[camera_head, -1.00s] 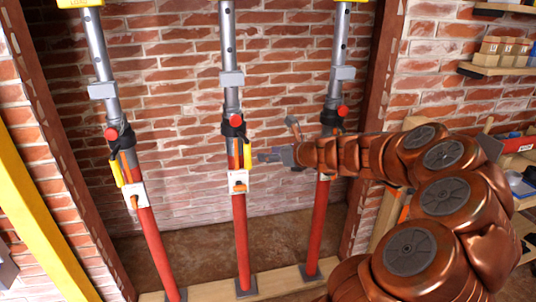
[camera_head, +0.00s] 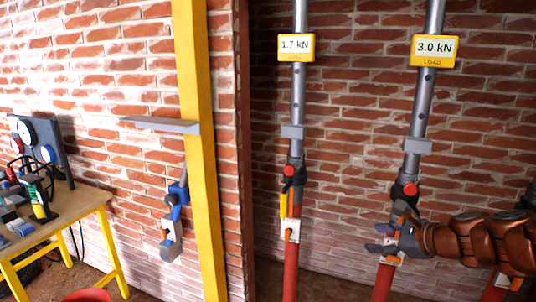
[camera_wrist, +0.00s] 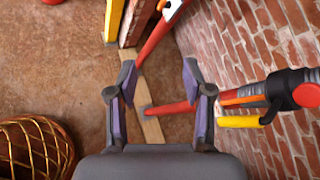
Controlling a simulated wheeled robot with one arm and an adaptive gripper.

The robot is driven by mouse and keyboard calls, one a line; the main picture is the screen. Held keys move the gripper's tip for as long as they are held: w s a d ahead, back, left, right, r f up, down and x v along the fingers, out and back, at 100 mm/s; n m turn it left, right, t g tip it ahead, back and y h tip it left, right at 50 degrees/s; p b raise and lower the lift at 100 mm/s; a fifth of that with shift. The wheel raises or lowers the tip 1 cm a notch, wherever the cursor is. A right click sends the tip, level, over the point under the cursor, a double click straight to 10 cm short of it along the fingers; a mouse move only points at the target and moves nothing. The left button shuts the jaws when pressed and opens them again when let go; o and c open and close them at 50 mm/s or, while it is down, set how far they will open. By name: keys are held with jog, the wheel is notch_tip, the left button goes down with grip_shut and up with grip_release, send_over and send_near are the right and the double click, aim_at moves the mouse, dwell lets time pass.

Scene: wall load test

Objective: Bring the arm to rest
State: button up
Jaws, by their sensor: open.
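My copper-coloured arm (camera_head: 470,243) reaches in from the right edge in the head view. My gripper (camera_head: 383,240) is at its end, in front of the lower part of the prop marked 3.0 kN (camera_head: 413,135). In the wrist view my gripper (camera_wrist: 158,85) shows two dark fingers with purple inner pads, spread wide apart and with nothing between them. A red prop tube (camera_wrist: 172,108) passes beyond the fingers. I cannot tell whether the gripper touches the prop.
A second prop, marked 1.7 kN (camera_head: 296,100), stands left of my gripper. A yellow post (camera_head: 197,150) carries a grey bracket (camera_head: 160,124) and a blue clamp (camera_head: 174,220). A workbench (camera_head: 60,222) with tools stands at far left. A woven basket (camera_wrist: 38,145) sits on the floor.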

jog(key=s+a+f+n+g+p, duration=0.1)
jog(key=s+a+n+g+p, duration=0.35)
jog(key=s+a+n, duration=0.95)
jog(key=s+d+n+g+h, duration=0.1)
jog(key=s+n+g+h, duration=0.1)
jog(key=s, duration=0.5)
jog(key=s+d+f+n+g+h, duration=0.1)
jog(key=s+d+n+g+h, duration=0.1)
jog(key=s+n, duration=0.2)
jog(key=s+d+f+n+g+h+p, duration=0.1)
jog(key=s+n+g+h, duration=0.1)
jog(key=s, duration=0.7)
jog(key=shift+s+d+n+g, duration=0.3)
jog(key=shift+n+g, duration=0.25)
jog(key=shift+n, duration=0.25)
jog(key=shift+f, duration=0.1)
